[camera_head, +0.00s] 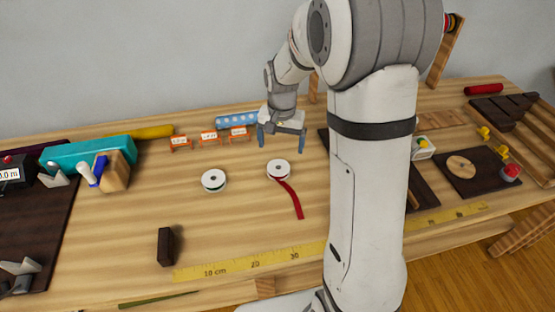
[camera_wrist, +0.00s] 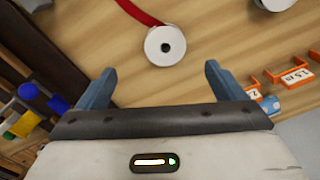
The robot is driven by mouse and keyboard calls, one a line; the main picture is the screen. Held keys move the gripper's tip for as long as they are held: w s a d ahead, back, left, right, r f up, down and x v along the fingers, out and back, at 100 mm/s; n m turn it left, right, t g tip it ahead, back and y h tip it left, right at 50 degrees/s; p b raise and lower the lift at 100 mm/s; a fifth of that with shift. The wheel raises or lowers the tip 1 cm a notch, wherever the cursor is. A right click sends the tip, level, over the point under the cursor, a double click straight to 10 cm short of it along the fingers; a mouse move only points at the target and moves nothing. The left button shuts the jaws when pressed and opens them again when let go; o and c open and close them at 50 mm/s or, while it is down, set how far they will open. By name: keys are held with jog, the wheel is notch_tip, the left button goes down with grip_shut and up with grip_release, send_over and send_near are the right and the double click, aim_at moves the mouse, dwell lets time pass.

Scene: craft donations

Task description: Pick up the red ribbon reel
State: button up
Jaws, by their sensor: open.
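The red ribbon reel (camera_head: 279,170) is a white spool lying flat on the wooden table, with a red ribbon tail trailing towards the table's front. It also shows in the wrist view (camera_wrist: 153,50), beyond the fingertips, with its ribbon running up and left. My gripper (camera_head: 282,141) is open and empty, above the table and just behind the reel in the head view. In the wrist view its two blue fingers (camera_wrist: 159,72) stand apart, with the reel between their lines but not between the pads.
A second white reel (camera_head: 214,180), with dark green ribbon, lies to the left. Orange label stands (camera_head: 209,136) and a blue dotted roll (camera_head: 237,121) are behind. A dark block (camera_head: 165,246) and a yellow ruler (camera_head: 255,262) lie near the front. The table around the red reel is clear.

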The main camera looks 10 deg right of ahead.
aim_at(279, 164)
jog(key=shift+m, duration=0.4)
jog(key=w+f, duration=0.2)
jog(key=f, duration=0.1)
jog(key=shift+w+f, duration=0.2)
jog(key=shift+w, duration=0.15)
jog(key=shift+f, duration=0.35)
jog(key=f, duration=0.4)
jog(key=s+f+p, duration=0.1)
jog(key=f, duration=0.1)
jog(key=shift+a+f, duration=0.1)
jog(key=shift+f, duration=0.05)
jog(key=shift+w+f, duration=0.1)
jog(key=shift+f, duration=0.4)
jog(key=c, duration=1.1)
